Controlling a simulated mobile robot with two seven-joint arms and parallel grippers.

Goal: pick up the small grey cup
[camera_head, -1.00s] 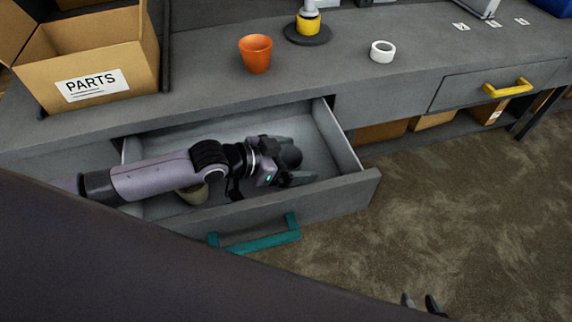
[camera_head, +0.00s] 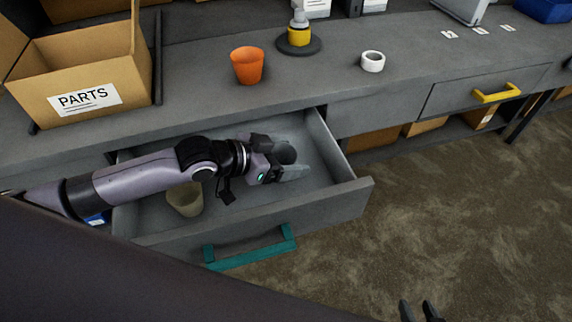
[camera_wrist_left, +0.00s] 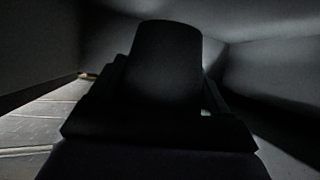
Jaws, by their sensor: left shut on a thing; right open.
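The small grey cup (camera_head: 287,153) is dark and partly hidden by the fingers of my left gripper (camera_head: 284,165), which is shut on it. The cup is over the right part of the open drawer (camera_head: 335,205). In the left wrist view the cup (camera_wrist_left: 166,60) is a dark, upright shape between the fingers, and drawer walls surround it. I cannot tell exactly how far its base is from the drawer floor. My right gripper (camera_head: 420,311) is at the bottom edge of the head view, with its fingers apart and empty.
A beige cup (camera_head: 185,199) stands in the drawer below my left arm. On the bench are an orange cup (camera_head: 247,66), a white ring (camera_head: 373,61), a yellow-and-grey item on a dark base (camera_head: 299,38), and a PARTS box (camera_head: 88,72). A teal handle (camera_head: 250,250) fronts the drawer.

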